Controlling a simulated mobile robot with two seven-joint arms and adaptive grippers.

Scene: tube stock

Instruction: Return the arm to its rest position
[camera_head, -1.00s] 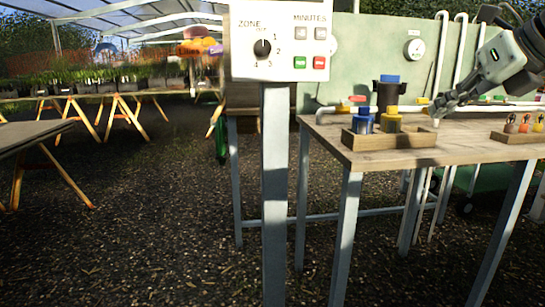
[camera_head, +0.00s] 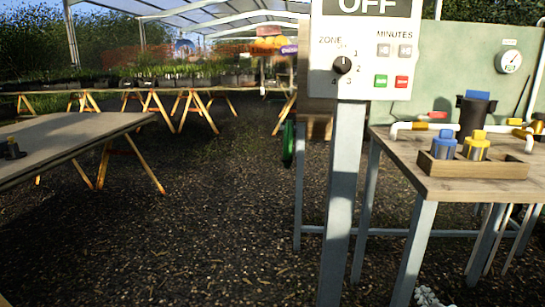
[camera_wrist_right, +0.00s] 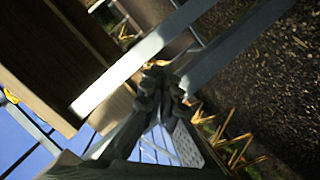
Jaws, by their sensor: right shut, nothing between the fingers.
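My right gripper (camera_head: 428,297) shows only in part at the bottom edge of the head view, low beside the legs of the wooden table (camera_head: 450,187). In the right wrist view my right gripper (camera_wrist_right: 163,82) has its dark fingers together, with nothing between them. It hangs clear of the table, whose legs cross behind it there. My left gripper is in neither view.
A control panel (camera_head: 363,68) reading OFF stands on a grey post (camera_head: 340,200). A wooden tray (camera_head: 470,171) with a blue and a yellow fitting sits on the table. Another table (camera_head: 60,150) is at left. Open gravel lies between.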

